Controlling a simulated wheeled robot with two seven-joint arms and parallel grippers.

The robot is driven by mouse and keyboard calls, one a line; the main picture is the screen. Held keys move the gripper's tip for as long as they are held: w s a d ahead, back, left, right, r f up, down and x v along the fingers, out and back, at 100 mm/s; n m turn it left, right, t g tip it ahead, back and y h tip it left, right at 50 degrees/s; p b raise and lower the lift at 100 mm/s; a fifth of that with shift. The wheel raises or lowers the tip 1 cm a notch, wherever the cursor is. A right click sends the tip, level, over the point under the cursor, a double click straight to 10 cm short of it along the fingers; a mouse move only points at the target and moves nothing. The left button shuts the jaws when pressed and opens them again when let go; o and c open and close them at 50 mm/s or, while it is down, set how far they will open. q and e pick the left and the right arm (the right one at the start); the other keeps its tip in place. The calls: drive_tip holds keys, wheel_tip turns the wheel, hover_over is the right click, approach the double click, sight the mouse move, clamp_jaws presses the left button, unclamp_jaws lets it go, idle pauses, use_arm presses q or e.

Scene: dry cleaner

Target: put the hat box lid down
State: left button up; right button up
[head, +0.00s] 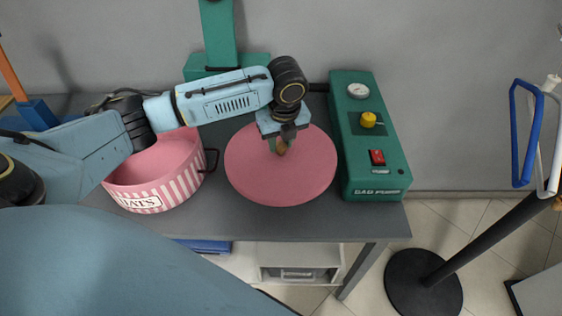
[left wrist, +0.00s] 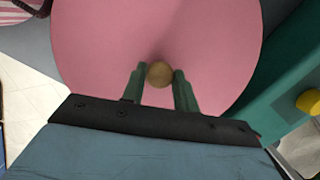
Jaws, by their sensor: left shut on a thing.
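The hat box lid (head: 262,176) is a round pink disc with a small brown knob (head: 281,148). It shows over the grey table between the hat box and the green machine; I cannot tell whether it touches the table top. My left gripper (head: 279,142) points down and is shut on the lid's knob. In the left wrist view the two green fingers (left wrist: 160,78) sit on either side of the knob (left wrist: 159,73), with the pink lid (left wrist: 100,40) below. The hat box (head: 165,188), pink with striped sides and a "HATS" label, stands open to the left. My right gripper does not show.
A green machine (head: 349,140) with a gauge, yellow knob and red switch stands just right of the lid. The grey table (head: 300,222) has a bare strip in front. A stand with a round black base (head: 405,285) is on the floor at right.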

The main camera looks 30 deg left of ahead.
sight(282, 154)
use_arm(q)
wheel_tip(282, 154, down, 6)
drive_tip(key=shift+f+b, duration=0.1)
drive_tip(key=shift+b, duration=0.45)
drive_tip(key=shift+f, duration=0.25)
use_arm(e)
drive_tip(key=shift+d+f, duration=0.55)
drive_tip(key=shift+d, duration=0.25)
use_arm(q)
drive_tip(key=o, duration=1)
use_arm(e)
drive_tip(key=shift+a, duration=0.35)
